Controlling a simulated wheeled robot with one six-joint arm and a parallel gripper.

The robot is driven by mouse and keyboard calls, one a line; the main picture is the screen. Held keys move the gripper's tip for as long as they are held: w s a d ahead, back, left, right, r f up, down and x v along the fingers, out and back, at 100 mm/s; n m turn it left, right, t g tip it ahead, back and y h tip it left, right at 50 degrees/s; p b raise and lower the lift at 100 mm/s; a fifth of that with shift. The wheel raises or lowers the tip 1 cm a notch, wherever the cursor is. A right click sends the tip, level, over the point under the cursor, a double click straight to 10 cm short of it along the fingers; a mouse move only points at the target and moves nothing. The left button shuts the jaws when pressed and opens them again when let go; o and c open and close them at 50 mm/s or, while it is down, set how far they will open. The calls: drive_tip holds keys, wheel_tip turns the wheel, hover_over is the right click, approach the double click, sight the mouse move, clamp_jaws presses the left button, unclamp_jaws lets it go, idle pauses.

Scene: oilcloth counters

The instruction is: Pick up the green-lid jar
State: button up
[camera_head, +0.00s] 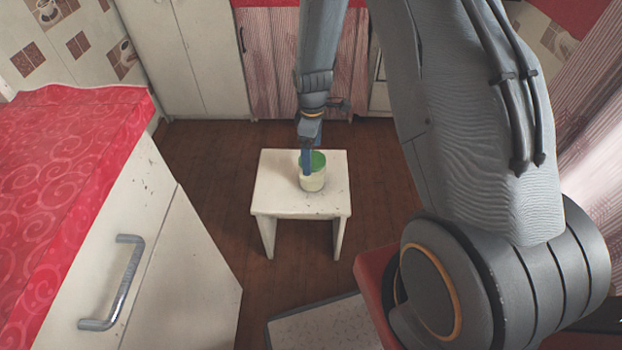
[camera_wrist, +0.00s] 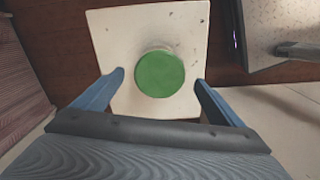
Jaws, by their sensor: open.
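The green-lid jar (camera_head: 313,180) stands upright on a small white stool (camera_head: 275,200) in the head view. It has a pale body and a round green lid. In the wrist view its green lid (camera_wrist: 159,74) is near the centre, with the stool top (camera_wrist: 115,35) around it. My gripper (camera_head: 308,165) is above the stool at the jar in the head view, and one blue finger hides part of the lid. In the wrist view my gripper (camera_wrist: 158,77) is open, with its blue fingers apart on the left and right of the jar.
A counter with a red patterned oilcloth (camera_head: 70,160) and a metal handle (camera_head: 112,285) stands at the left. White cabinets (camera_head: 185,60) and a striped curtain (camera_head: 272,70) are behind. A pale slab (camera_head: 325,325) lies in front. Brown floor (camera_head: 205,165) surrounds the stool.

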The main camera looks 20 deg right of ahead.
drive_tip(key=shift+w+f, duration=0.15)
drive_tip(key=shift+f, duration=0.4)
drive_tip(key=shift+w+f, duration=0.15)
drive_tip(key=shift+f, duration=0.35)
drive_tip(key=f, duration=0.7)
drive_tip(key=shift+s+f, duration=0.25)
drive_tip(key=c, duration=1.5)
wheel_tip(320, 180, up, 10)
drive_tip(key=shift+r, duration=0.1)
drive_tip(key=shift+s+r+m+p, duration=1.75)
drive_tip(key=shift+s+r+m, duration=0.1)
drive_tip(key=shift+r+m, duration=0.2)
drive_tip(key=shift+s+r+m+p, duration=1.75)
drive_tip(key=shift+s+r+m, duration=0.15)
drive_tip(key=shift+r, duration=0.3)
drive_tip(key=shift+s+r+m+p, duration=1.75)
drive_tip(key=shift+s+r+m, duration=0.05)
drive_tip(key=shift+r+m, duration=0.3)
